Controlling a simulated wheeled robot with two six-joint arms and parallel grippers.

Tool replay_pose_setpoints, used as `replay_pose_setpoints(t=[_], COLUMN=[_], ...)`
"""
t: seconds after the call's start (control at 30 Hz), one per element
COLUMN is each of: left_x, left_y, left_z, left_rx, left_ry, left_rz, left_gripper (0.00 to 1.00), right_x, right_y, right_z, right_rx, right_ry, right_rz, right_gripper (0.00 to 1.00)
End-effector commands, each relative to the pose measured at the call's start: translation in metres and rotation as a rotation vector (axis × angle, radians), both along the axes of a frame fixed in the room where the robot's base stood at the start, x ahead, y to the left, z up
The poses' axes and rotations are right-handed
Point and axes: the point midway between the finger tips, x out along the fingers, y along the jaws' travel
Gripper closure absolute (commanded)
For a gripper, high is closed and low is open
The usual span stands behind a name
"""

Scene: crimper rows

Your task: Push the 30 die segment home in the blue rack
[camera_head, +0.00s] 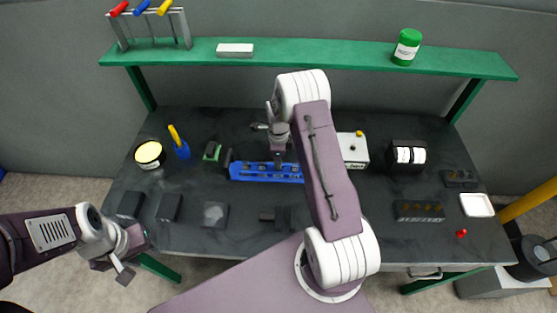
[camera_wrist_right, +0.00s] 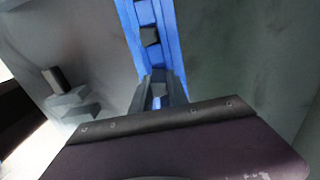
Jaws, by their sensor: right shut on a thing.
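The blue rack (camera_head: 245,173) lies along the middle of the bench. In the right wrist view the blue rack (camera_wrist_right: 171,35) runs upward from my fingers, with dark and grey segments (camera_wrist_right: 150,36) in its channel. No segment number is readable. My right gripper (camera_head: 278,163) points down at the rack. In the wrist view my right gripper (camera_wrist_right: 160,90) is shut on a small grey piece at the rack, mostly hidden between the fingers; I cannot tell how deep it sits. My left gripper (camera_head: 124,272) hangs off the bench's front left, away from the rack; its opening is unclear.
A green block (camera_head: 212,151) stands left of the rack, and a white box (camera_head: 354,149) stands right of it. Dark blocks (camera_head: 169,207) line the front. A blue holder (camera_head: 182,150), a yellow-topped tin (camera_head: 148,153) and a dark tray (camera_head: 419,211) stand further out.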

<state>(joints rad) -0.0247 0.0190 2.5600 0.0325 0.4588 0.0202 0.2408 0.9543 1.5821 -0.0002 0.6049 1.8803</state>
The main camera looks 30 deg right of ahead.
Motion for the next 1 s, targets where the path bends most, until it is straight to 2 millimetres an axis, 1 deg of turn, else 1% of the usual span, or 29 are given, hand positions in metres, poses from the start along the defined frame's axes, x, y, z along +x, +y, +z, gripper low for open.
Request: replay_pose_setpoints(t=[0.33, 1.0], left_x=[0.000, 0.000], left_y=[0.000, 0.000], left_z=[-0.001, -0.013], left_rx=[0.000, 0.000], left_ry=[0.000, 0.000], left_rz=[0.000, 0.000], left_gripper=[0.64, 0.64], right_x=[0.000, 0.000], right_y=[0.000, 0.000], right_z=[-0.002, -0.019], right_rx=[0.000, 0.000], right_ry=[0.000, 0.000], right_rz=[0.000, 0.000], right_gripper=[1.00, 1.00])
